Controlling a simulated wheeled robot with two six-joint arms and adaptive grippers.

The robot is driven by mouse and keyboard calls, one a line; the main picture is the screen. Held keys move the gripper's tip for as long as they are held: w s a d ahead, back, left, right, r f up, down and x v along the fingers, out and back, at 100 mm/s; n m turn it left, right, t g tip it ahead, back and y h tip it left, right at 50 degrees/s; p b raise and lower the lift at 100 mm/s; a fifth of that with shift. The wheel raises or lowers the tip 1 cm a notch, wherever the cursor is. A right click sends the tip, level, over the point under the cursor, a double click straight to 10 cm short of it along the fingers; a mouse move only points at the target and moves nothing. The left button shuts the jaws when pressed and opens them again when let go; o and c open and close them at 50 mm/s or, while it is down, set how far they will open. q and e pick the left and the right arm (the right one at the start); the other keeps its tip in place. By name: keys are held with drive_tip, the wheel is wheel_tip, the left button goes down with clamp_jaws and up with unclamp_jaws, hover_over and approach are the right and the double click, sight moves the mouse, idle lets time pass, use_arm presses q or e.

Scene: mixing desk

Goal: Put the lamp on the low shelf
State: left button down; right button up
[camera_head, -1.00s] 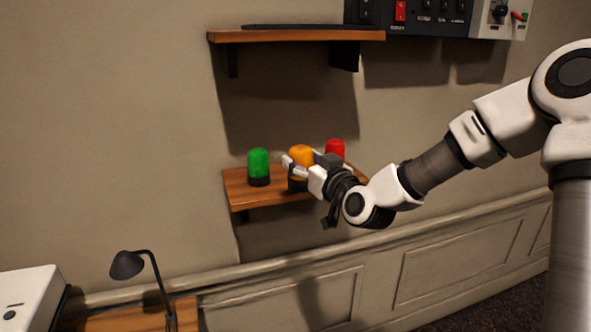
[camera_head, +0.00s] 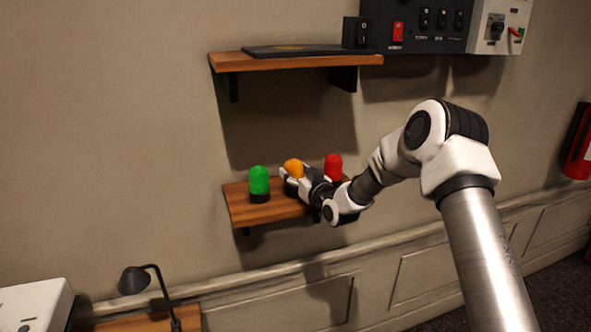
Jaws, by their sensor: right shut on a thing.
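The orange lamp (camera_head: 293,168) is at the low shelf (camera_head: 262,213), between a green lamp (camera_head: 259,181) on the left and a red lamp (camera_head: 333,166) on the right. My right gripper (camera_head: 291,183) is shut on the orange lamp, reaching in from the right. The lamp looks upright. The gripper hides much of its lower part, so I cannot tell whether its base touches the shelf. The gripper and wrist also cover the right part of the shelf. My left gripper is not in view.
An upper shelf (camera_head: 290,63) with a flat dark item (camera_head: 290,50) hangs above. A black switch panel (camera_head: 418,20) is at the top right. A desk lamp (camera_head: 134,280) stands at the lower left. A red extinguisher (camera_head: 580,143) is at the far right.

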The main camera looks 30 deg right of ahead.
drive_tip(key=shift+f, duration=0.1)
drive_tip(key=o, duration=1)
drive_tip(key=shift+s, duration=0.1)
drive_tip(key=o, duration=0.3)
drive_tip(key=shift+o, duration=0.2)
